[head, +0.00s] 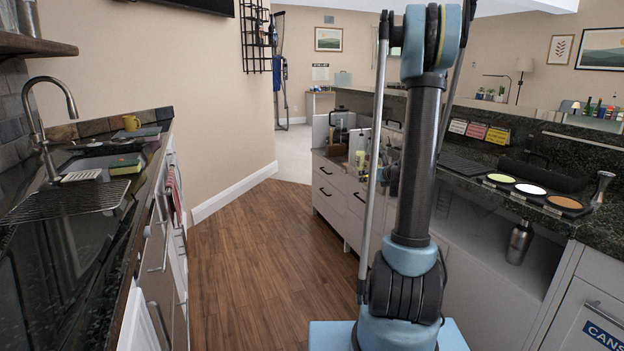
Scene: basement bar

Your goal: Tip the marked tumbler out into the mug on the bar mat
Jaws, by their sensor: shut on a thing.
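My gripper is not in view; only my upright arm shows, in the middle of the head view, running up out of the top edge. I cannot make out the marked tumbler.
The left counter (100,270) holds a sink with a tall tap (45,125) and a drying rack (65,202). On the right bar are a round-dish tray (532,194) and a metal jigger (602,188). A steel shaker (519,242) stands below. The wooden floor (255,250) between is clear.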

